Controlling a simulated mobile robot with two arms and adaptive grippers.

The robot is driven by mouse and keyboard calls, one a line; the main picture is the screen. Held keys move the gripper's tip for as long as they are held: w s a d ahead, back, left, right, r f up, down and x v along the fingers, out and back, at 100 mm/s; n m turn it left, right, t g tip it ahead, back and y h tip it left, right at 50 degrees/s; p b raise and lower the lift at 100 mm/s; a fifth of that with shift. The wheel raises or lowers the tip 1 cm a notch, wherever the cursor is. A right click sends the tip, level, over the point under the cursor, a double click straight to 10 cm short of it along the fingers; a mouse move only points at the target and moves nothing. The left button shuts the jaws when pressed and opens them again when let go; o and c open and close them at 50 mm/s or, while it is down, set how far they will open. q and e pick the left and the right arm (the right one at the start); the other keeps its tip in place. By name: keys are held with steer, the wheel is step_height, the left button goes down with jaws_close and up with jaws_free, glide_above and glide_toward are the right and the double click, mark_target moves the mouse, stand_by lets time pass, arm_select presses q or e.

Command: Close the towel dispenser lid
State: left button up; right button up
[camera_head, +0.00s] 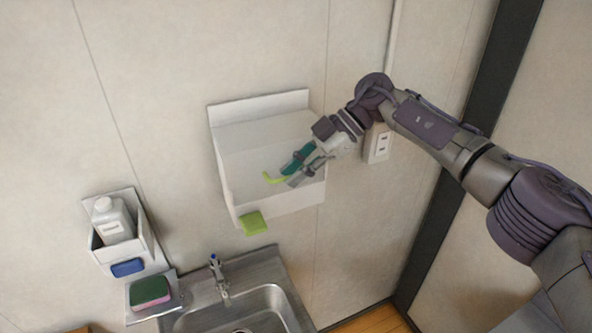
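A white box-shaped dispenser (236,178) is fixed to the wall in the middle of the head view. Its upper back panel stands against the wall, and I cannot tell which panel is the lid. A green tab (253,223) shows at its lower front edge. My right gripper (284,178) reaches in from the right and lies in front of the dispenser's right part. A yellow-green strip and a teal piece show at its fingers; whether they are touching the dispenser is unclear. The finger gap is too small to judge. My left gripper is not in view.
A wall holder (146,240) with a white bottle (113,219) and a blue piece (127,267) is at left. A green-and-pink sponge (150,291) lies below it. A metal sink (270,299) with a tap (219,279) stands below the dispenser. A wall outlet (379,146) is at right.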

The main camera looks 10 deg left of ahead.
steer(key=v, duration=1.2)
